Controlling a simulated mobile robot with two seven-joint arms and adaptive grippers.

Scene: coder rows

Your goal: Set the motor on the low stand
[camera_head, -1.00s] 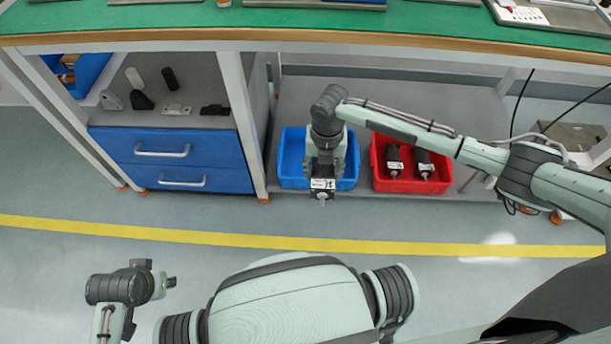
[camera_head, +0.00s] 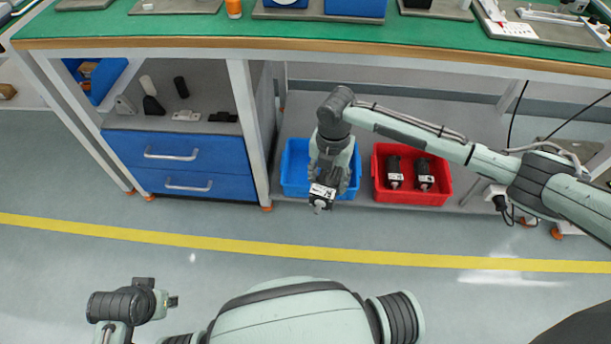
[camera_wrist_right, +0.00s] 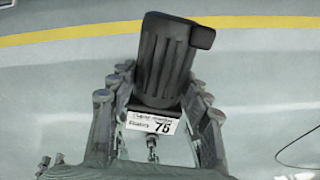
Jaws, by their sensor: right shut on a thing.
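The dark motor (camera_head: 323,192), with a white label and a metal shaft, is held by my right gripper (camera_head: 331,178) in front of the blue bin. In the right wrist view, the black finned motor (camera_wrist_right: 165,62) sits between the two fingers of the gripper (camera_wrist_right: 158,88), its label and shaft toward the palm. My left gripper (camera_head: 168,301) is at the lower left, away from the bench; its jaw state is unclear. Several low grey plates lie on the bench top at the upper edge; I cannot tell which is the low stand.
A blue bin (camera_head: 296,185) and a red bin (camera_head: 448,196) with two motors stand on the lower shelf (camera_head: 475,120). The green bench top (camera_head: 190,30) overhangs them. A blue drawer cabinet (camera_head: 225,155) is at left. The floor in front is clear.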

